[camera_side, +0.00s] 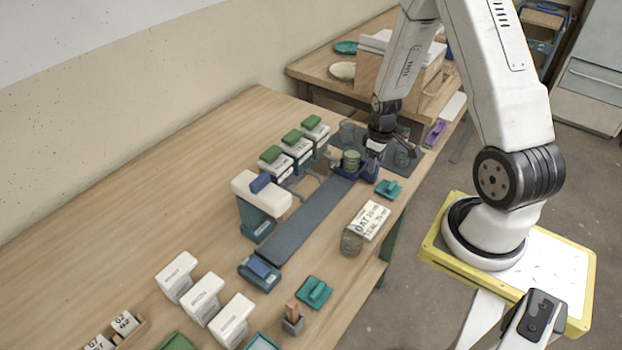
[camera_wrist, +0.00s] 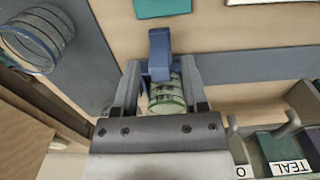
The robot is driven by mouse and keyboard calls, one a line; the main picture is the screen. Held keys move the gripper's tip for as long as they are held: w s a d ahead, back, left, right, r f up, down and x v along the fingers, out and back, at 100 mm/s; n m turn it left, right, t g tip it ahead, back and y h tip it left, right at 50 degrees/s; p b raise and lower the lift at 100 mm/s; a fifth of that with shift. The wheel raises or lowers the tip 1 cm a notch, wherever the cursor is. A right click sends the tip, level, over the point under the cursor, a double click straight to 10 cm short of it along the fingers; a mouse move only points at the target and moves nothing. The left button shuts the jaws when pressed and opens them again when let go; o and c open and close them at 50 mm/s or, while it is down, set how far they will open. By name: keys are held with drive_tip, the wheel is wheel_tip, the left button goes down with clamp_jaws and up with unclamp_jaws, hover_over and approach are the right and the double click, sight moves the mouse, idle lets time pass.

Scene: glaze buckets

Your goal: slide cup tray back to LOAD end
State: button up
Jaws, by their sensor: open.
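The blue cup tray (camera_side: 345,171) sits at the far end of the long dark grey track (camera_side: 305,220), with a green cup (camera_side: 351,158) on it. In the wrist view the tray's upright blue handle (camera_wrist: 159,52) stands beyond the ridged green cup (camera_wrist: 165,98). My gripper (camera_side: 370,165) is low beside the tray at that end. Its open fingers (camera_wrist: 161,75) lie on either side of the handle and cup in the wrist view. Whether they touch the tray is not clear. No LOAD mark is readable.
A white-topped dispenser (camera_side: 262,194) overhangs the track's left side. White bins with green lids (camera_side: 298,146) stand left of the far end. A teal block (camera_side: 389,189) and a labelled board (camera_side: 368,220) lie right of it. A blue block (camera_side: 259,271) marks the near end.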

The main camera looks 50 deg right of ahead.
drive_tip(key=shift+r, duration=3.35)
drive_tip(key=shift+a, duration=0.1)
drive_tip(key=a+r+t, duration=0.1)
drive_tip(key=a+r, duration=0.3)
drive_tip(key=a, duration=0.6)
drive_tip(key=a+r+t, duration=0.1)
drive_tip(key=a+r, duration=0.3)
drive_tip(key=a, duration=0.7)
drive_tip(key=shift+s+a+r+t, duration=0.2)
drive_tip(key=shift+s+r+t, duration=0.1)
drive_tip(key=shift+r, duration=0.05)
